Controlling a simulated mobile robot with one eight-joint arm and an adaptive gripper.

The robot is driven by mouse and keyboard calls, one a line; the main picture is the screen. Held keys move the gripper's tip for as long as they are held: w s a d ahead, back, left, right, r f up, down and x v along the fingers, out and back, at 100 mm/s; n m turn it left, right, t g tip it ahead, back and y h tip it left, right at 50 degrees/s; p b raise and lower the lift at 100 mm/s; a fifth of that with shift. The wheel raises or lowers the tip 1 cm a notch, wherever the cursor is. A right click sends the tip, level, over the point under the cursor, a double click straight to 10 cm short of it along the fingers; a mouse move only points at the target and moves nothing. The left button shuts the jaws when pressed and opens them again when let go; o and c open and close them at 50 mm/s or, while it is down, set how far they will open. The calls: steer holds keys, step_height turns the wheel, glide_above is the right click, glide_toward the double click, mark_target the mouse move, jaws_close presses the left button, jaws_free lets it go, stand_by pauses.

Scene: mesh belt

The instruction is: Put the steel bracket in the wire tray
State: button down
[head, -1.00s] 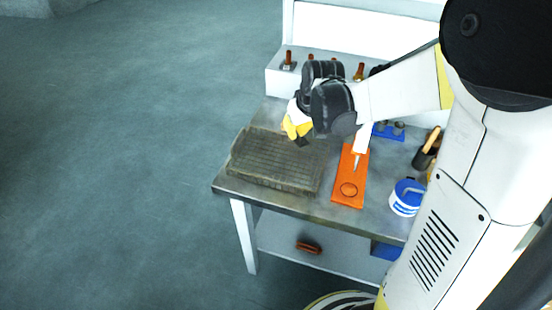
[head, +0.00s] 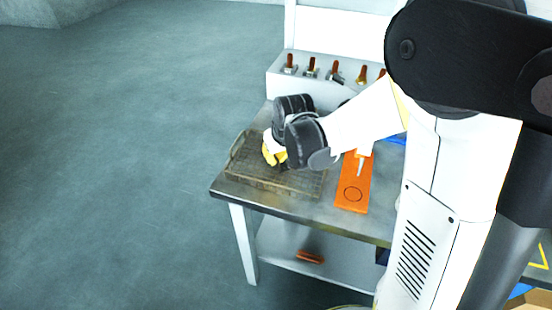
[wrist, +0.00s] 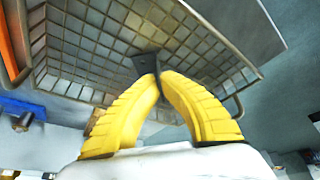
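The wire tray (head: 255,184) is a shallow grey mesh tray at the left end of the workbench. In the wrist view its mesh floor and walls (wrist: 90,50) fill the upper middle. My gripper (head: 272,158) has yellow fingers and is over the tray. In the wrist view the fingertips of my gripper (wrist: 160,78) are closed together on a small dark flat piece, the steel bracket (wrist: 146,62). The bracket appears over the mesh inside the tray's outline; I cannot tell whether it touches the mesh. In the head view the bracket is hidden by the gripper.
An orange board (head: 354,185) with a white nozzle-like item lies right of the tray. Several brown-handled tools stand in a white rack (head: 320,88) at the back. A lower shelf (head: 285,245) holds an orange item (head: 310,257). Open floor lies left of the bench.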

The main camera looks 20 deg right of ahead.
steer(key=c, duration=2.1)
jaws_free()
steer(key=shift+f, duration=0.2)
steer(key=shift+c, duration=0.2)
steer(key=o, duration=0.5)
steer(key=shift+s+r+p, duration=0.1)
steer(key=shift+r+p, duration=0.2)
steer(key=shift+r, duration=0.3)
steer(key=p+v, duration=0.4)
steer(key=v, duration=0.7)
steer(key=s+r+t, duration=0.1)
steer(key=s+r, duration=0.1)
steer(key=s, duration=0.3)
steer(key=s+r+m, duration=0.1)
steer(key=s+r, duration=0.1)
steer(key=s, duration=0.3)
steer(key=s+r+t, duration=0.1)
steer(key=s+r, duration=0.2)
steer(key=s, duration=0.3)
steer(key=shift+d+m+t, duration=0.3)
steer(key=shift+m, duration=0.1)
